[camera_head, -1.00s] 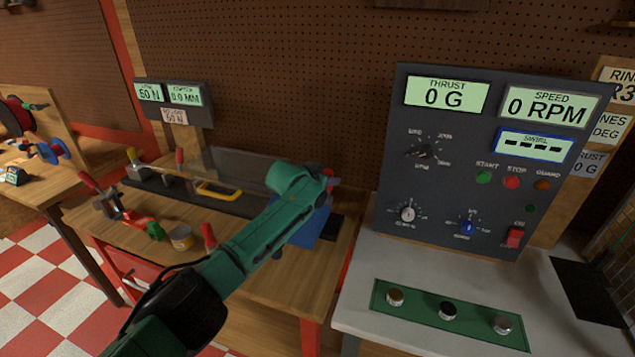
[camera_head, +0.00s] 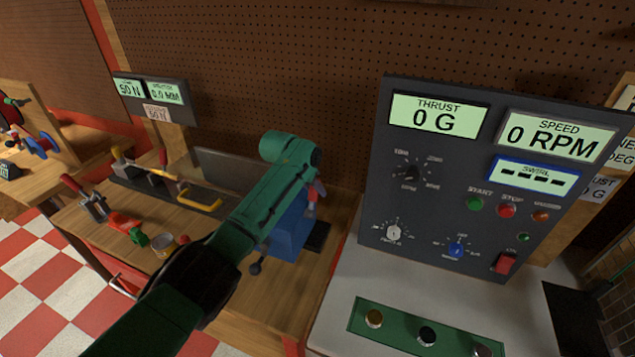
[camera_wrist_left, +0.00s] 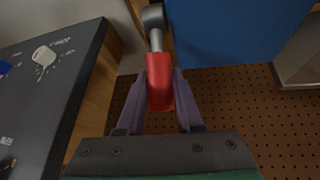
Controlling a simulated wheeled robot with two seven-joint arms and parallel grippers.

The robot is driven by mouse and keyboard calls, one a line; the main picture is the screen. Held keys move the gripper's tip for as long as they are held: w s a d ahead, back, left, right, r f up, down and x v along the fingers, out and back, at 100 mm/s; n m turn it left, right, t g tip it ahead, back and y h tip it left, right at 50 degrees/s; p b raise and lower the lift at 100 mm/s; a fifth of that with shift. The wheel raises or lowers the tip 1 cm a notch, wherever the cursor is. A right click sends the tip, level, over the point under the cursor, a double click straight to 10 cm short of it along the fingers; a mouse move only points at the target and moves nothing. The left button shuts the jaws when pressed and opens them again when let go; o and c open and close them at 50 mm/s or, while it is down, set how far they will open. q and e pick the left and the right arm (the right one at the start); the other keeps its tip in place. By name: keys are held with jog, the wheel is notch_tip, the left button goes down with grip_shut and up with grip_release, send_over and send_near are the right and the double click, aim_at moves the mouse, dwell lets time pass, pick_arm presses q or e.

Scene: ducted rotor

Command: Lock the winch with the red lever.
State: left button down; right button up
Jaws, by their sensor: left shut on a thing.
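The winch is a blue box (camera_head: 289,232) on the wooden bench in the head view, partly hidden behind my left arm. A dark knob on a short rod (camera_head: 256,267) shows at its lower left. In the left wrist view the red lever (camera_wrist_left: 158,88) has a red grip on a grey metal shank, with the blue winch body (camera_wrist_left: 225,25) beyond it. My left gripper (camera_wrist_left: 159,95) has its two purple fingers on either side of the red grip and is shut on it. In the head view that gripper (camera_head: 314,194) is small and partly hidden at the winch's upper right. My right gripper is not in view.
A dark control panel (camera_head: 440,190) stands close to the right of the winch, above a pale table with a green button strip (camera_head: 385,343). A tin (camera_head: 163,246), clamps and a yellow-handled tool (camera_head: 198,196) lie left on the bench. A pegboard wall is behind.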

pick_arm(q)
jog(key=c, duration=0.6)
grip_release()
jog(key=shift+d, duration=0.1)
jog(key=shift+w+f, duration=0.15)
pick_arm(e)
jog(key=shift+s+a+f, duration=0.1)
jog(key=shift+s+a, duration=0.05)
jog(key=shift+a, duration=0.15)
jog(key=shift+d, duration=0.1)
pick_arm(q)
jog(key=shift+s+r, duration=0.2)
jog(key=shift+r, duration=0.2)
jog(key=b+v, duration=0.4)
jog(key=v, duration=0.9)
jog(key=shift+a+r, duration=0.2)
jog(key=shift+r, duration=0.1)
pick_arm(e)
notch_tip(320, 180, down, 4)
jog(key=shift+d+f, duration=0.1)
